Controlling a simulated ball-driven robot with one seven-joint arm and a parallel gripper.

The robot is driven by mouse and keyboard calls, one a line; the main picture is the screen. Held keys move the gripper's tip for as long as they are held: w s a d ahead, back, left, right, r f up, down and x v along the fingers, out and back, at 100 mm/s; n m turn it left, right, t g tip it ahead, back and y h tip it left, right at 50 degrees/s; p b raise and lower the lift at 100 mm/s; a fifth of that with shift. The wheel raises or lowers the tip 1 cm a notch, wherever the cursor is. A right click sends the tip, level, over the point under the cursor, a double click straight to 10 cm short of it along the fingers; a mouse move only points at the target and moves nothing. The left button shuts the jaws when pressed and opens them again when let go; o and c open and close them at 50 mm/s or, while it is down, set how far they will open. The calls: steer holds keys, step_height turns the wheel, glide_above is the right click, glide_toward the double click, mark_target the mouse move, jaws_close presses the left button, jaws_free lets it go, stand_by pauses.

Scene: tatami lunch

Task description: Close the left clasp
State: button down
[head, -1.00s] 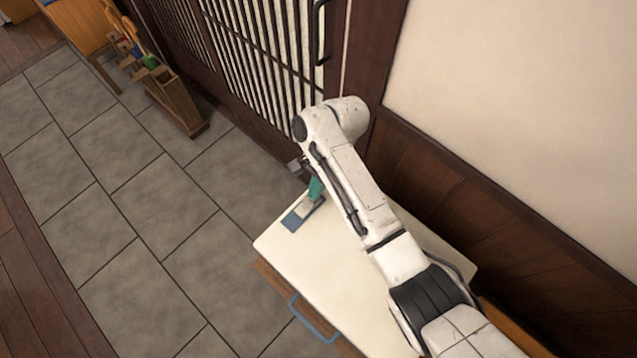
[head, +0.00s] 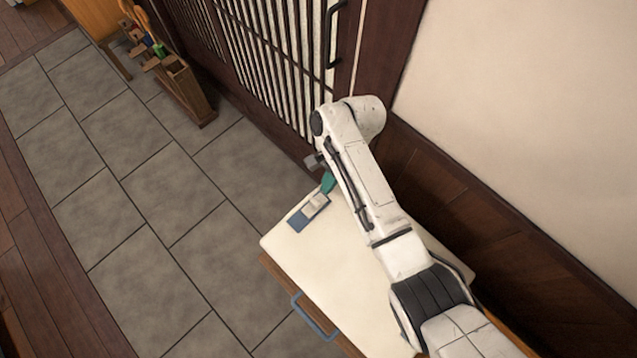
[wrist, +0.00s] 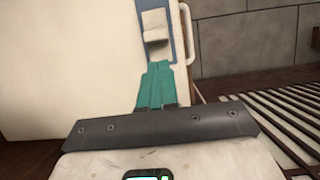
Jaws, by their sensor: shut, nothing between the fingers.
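A small blue plate (head: 298,222) with a pale block (head: 314,205) on it lies near the left edge of a cream top (head: 330,265). The pale block also shows in the wrist view (wrist: 155,24), on the blue plate (wrist: 176,40). I cannot tell whether this is the left clasp, nor whether it is open or closed. My gripper (head: 327,184) has teal fingers and is shut and empty. In the wrist view its fingertips (wrist: 159,64) are just below the block, and I cannot tell whether they touch it.
A blue handle (head: 315,317) sticks out from the wooden front below the cream top. A slatted door (head: 270,50) and dark wall panelling (head: 450,200) stand close behind. A wooden rack (head: 185,90) stands at the far left. The tiled floor (head: 150,200) between is clear.

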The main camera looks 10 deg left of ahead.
steer(key=v, duration=0.9)
steer(key=shift+s, duration=0.35)
steer(key=shift+a+r, duration=0.1)
